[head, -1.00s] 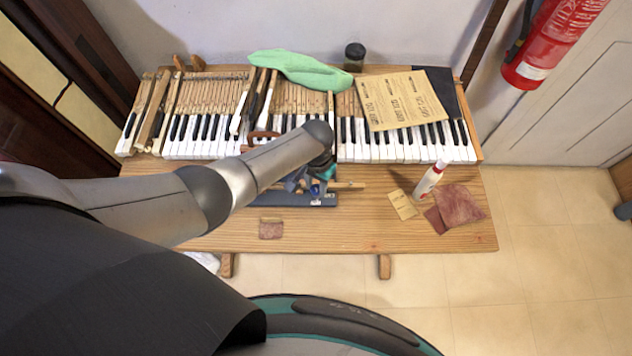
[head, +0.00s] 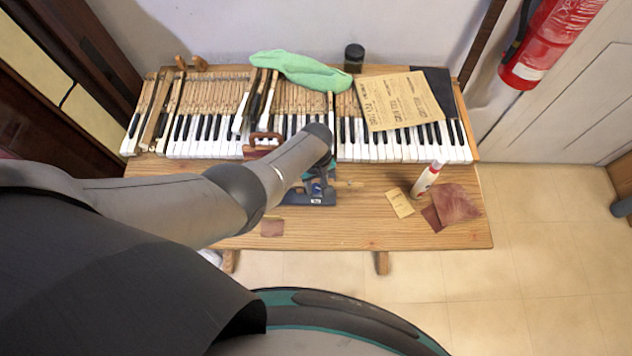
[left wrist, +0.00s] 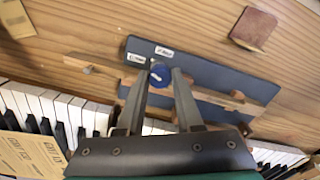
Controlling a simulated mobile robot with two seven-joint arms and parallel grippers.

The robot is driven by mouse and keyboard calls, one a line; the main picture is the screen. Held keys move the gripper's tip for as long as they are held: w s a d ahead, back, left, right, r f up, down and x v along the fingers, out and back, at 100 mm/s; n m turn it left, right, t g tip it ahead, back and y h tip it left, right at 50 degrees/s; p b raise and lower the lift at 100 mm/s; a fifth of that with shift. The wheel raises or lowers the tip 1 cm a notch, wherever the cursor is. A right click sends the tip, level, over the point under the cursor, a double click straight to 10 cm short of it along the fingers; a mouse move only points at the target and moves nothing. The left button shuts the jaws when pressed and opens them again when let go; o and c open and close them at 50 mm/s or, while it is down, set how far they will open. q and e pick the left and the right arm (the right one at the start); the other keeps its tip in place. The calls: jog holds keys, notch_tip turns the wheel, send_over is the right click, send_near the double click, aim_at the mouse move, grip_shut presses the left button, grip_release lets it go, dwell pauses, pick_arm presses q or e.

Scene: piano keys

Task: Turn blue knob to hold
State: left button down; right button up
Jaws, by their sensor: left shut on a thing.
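The blue knob (left wrist: 160,72) sits on a dark blue-grey plate (left wrist: 215,78) in the left wrist view. Two small white labels lie near it on the plate; their print is too small to read. My left gripper (left wrist: 160,77) has its two fingertips on either side of the knob and is shut on it. In the head view my left gripper (head: 320,186) is over the plate (head: 310,199), in front of the keys, and the knob cannot be made out clearly. My right gripper is not in view.
Piano keys (head: 385,150) run along the back of the wooden table (head: 330,230). A white bottle (head: 427,178) and brown cloth (head: 458,203) are at right. The front table edge is clear.

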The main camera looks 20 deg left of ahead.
aim_at(316, 187)
pick_arm(q)
jog(key=shift+n, duration=2.2)
jog(key=c, duration=0.6)
grip_release()
jog(key=shift+o, duration=0.2)
notch_tip(316, 187, up, 5)
jog(key=p, duration=0.4)
jog(key=shift+r, duration=1.2)
notch_tip(316, 187, up, 8)
